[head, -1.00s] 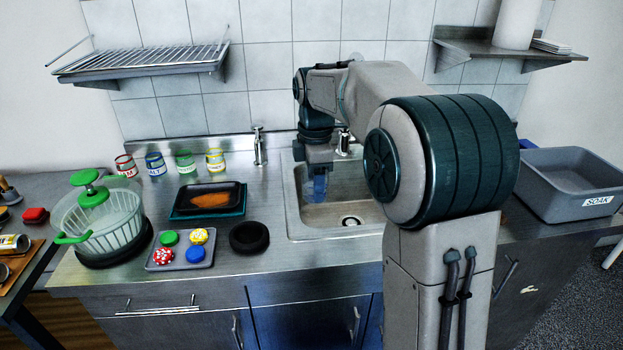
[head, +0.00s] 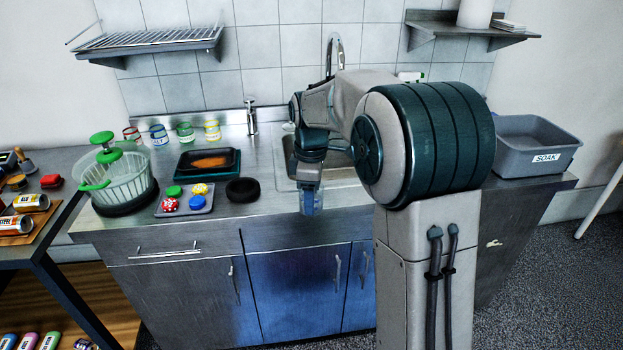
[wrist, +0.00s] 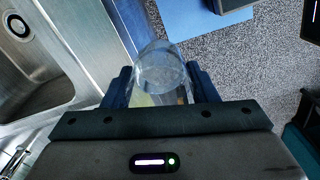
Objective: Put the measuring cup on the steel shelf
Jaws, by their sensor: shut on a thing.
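The measuring cup (wrist: 161,68) is a clear, see-through cup held between the two dark fingers of my gripper (wrist: 160,92) in the wrist view. In the head view my gripper (head: 309,192) points down near the counter's front edge, and the cup (head: 311,205) shows as a small bluish shape below it. In the wrist view the floor lies beneath the cup. A steel shelf (head: 430,21) is on the wall at the upper right, far above and beyond my gripper. It carries a white roll and a stack of white items.
A wire rack (head: 150,40) hangs at the upper left. The sink (head: 285,165) and tall faucet (head: 334,50) are partly behind my arm. A salad spinner (head: 120,180), a tray of coloured pieces (head: 185,212) and several cans stand left. A grey SOAK tub (head: 535,150) is right.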

